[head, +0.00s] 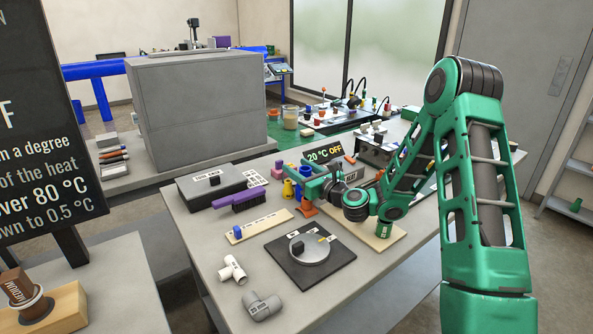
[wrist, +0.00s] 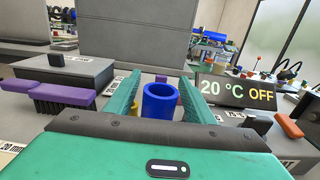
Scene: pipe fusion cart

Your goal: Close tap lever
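I cannot pick out a tap lever for certain in either view. An orange-red handle-like piece (wrist: 288,125) lies to the right of my gripper in the wrist view. My gripper (wrist: 160,92) has its two teal fingers spread apart, with nothing visibly gripped. A blue open-topped cylinder (wrist: 161,100) shows between the fingers, with gaps on both sides; I cannot tell its depth relative to the fingertips. In the head view my gripper (head: 312,184) is low over the bench beside the small blue and yellow parts, and my arm hides some of the bench behind it.
A display reading 20 °C OFF (head: 324,154) stands close behind my gripper. A purple brush (head: 239,200), a round metal disc on a dark plate (head: 311,259), and white (head: 232,269) and grey (head: 262,306) pipe fittings lie on the grey bench (head: 350,296). Its front right is clear.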

